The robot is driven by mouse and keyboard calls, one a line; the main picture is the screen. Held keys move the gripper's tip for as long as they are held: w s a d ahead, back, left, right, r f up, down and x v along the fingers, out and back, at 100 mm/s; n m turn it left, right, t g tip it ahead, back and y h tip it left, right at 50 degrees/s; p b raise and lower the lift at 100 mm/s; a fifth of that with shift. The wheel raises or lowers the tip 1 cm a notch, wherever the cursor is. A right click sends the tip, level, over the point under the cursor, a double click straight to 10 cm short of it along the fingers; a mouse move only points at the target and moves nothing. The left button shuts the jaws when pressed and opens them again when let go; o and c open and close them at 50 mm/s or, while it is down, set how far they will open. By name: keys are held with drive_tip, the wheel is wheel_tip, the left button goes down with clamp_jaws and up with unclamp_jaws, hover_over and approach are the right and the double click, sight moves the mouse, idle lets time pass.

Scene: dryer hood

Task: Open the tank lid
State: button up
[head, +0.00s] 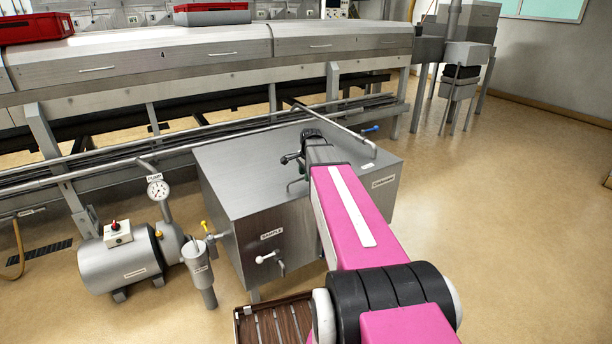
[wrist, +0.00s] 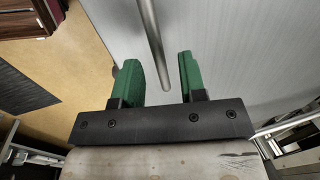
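The tank (head: 270,215) is a grey metal box in the middle of the head view, with a flat metal top (head: 240,160). My gripper (head: 297,172) is over its top, partly hidden by my pink arm. In the wrist view my gripper (wrist: 160,78) has two green fingers spread apart with nothing clamped between them. A thin grey rod (wrist: 152,42) shows between and beyond the fingers, in front of a pale grey surface (wrist: 225,50). I cannot tell whether the rod belongs to the lid. No raised lid is visible.
A pipe with a blue-handled valve (head: 369,129) crosses above the tank's right side. A pump (head: 120,268), a gauge (head: 158,188) and a white-handled sample valve (head: 266,257) stand at left and front. The long dryer hood (head: 150,55) runs behind. Floor at right is clear.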

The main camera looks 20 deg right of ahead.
drive_tip(key=shift+f, duration=0.25)
clamp_jaws()
drive_tip(key=shift+r, duration=0.15)
